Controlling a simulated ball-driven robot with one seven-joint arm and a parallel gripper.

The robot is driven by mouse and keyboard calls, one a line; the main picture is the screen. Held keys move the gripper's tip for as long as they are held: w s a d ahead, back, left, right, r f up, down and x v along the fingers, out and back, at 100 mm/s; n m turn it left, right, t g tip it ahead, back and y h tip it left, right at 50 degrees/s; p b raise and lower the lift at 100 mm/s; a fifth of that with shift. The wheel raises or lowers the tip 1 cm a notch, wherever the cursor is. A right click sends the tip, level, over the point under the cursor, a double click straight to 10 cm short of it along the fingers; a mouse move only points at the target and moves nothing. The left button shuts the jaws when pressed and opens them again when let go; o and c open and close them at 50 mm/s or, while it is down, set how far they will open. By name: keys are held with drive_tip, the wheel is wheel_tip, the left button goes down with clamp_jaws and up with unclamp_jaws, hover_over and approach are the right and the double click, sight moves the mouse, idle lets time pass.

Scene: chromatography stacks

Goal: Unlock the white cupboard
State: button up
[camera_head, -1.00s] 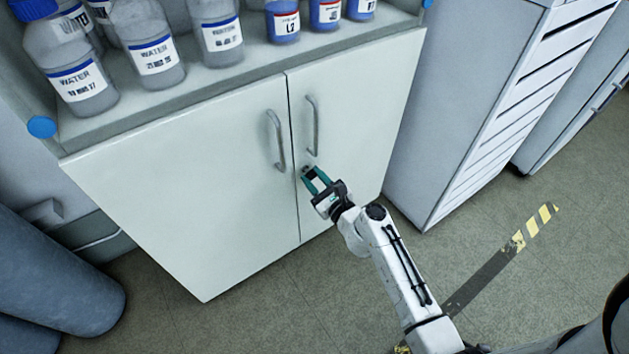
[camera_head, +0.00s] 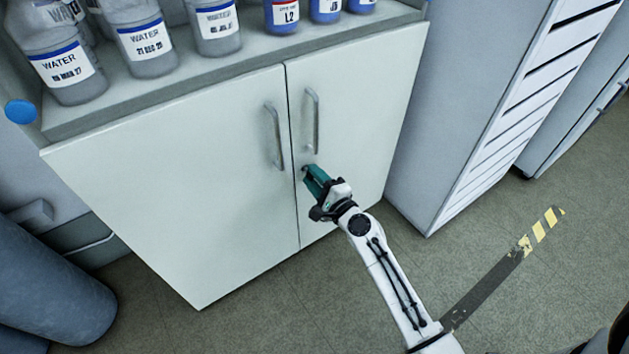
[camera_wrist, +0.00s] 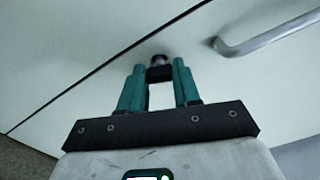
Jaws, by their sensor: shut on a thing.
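The white cupboard (camera_head: 190,190) has two closed doors, each with a metal bar handle near the middle seam. My gripper (camera_head: 313,172) is at the right door, just below the right handle (camera_head: 312,120) and close to the seam. In the wrist view, my gripper's teal fingers (camera_wrist: 160,72) are on either side of a small dark key or lock piece (camera_wrist: 160,70) on the door face. The fingers are shut on it. In the head view the lock piece is mostly hidden by the fingers. The right handle also shows in the wrist view (camera_wrist: 270,38).
Several water bottles (camera_head: 150,45) and blue bottles (camera_head: 282,14) stand on the cupboard's top. A grey drawer cabinet (camera_head: 450,110) stands close on the right. Grey cylinders (camera_head: 50,290) are at lower left. The floor (camera_head: 260,310) in front is clear.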

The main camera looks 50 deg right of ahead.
drive_tip(key=shift+n+b, duration=0.6)
drive_tip(key=shift+n, duration=1.3)
drive_tip(key=o, duration=1.1)
drive_tip(key=shift+c, duration=0.2)
drive_tip(key=b+v, duration=0.1)
drive_tip(key=v, duration=0.9)
drive_tip(key=shift+s, duration=0.4)
drive_tip(key=shift+a, duration=0.1)
